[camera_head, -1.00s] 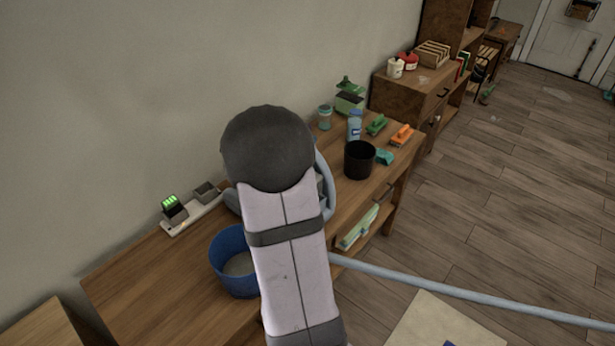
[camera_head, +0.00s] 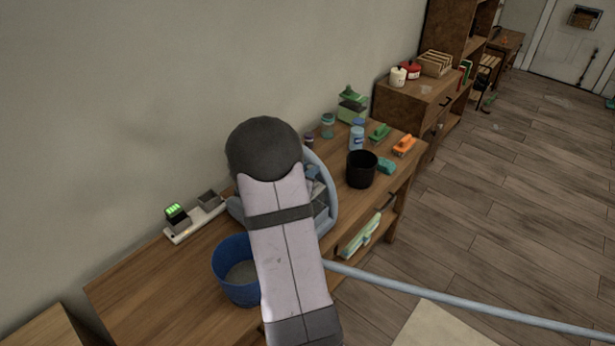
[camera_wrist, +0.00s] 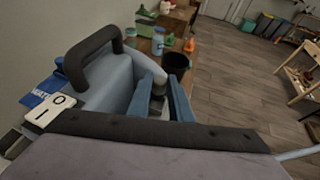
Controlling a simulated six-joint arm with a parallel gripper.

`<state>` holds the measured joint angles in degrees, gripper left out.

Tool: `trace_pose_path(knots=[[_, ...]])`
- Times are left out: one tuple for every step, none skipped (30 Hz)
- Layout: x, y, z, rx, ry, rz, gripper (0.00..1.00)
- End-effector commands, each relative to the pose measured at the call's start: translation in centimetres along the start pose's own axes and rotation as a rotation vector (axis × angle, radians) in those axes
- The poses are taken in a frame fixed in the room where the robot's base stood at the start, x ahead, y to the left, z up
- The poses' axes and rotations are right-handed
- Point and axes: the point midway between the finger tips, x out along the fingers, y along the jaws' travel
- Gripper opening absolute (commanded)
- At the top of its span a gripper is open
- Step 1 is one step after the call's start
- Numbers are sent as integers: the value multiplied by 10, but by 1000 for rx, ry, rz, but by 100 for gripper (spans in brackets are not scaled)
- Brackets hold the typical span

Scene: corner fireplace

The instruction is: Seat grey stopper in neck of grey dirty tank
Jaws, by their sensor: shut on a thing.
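In the wrist view my gripper (camera_wrist: 160,94) has two blue fingers shut on a small grey stopper (camera_wrist: 159,84). The stopper's lower part is hard to make out between the fingers. A pale blue-grey machine body (camera_wrist: 108,82) with a black handle stands just left of the fingers. In the head view the machine's curved blue-grey shell (camera_head: 329,190) shows behind my arm. Grey parts inside that shell may be the dirty tank, but I cannot tell clearly. Its neck is hidden, and I cannot tell whether the stopper touches it.
A blue bucket (camera_head: 234,262) stands left of my arm on the wooden bench (camera_head: 160,290). A black pot (camera_head: 361,170), brushes and bottles are at the right. A power strip (camera_head: 195,222) lies by the wall. A pale hose (camera_head: 430,295) runs out to the right.

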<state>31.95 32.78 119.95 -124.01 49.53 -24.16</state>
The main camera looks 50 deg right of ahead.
Motion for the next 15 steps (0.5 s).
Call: trace_pose_path(knots=[[2,0,-7,-4,4,0,0],[4,0,-10,-4,4,-1,0],[5,0,-13,-4,3,-1,0],[7,0,-16,-3,3,-1,0],[8,0,-19,-3,2,-1,0],[9,0,-22,-2,3,-1,0],[10,0,-24,-1,2,0,0],[10,0,-25,-1,1,0,0],[11,0,-26,-1,0,0,0],[11,0,-26,-1,0,1,0],[11,0,-27,0,0,1,0],[11,0,-27,0,-1,1,0],[11,0,-27,0,-1,1,0],[11,0,-27,0,-1,1,0],[11,0,-27,0,0,1,0]])
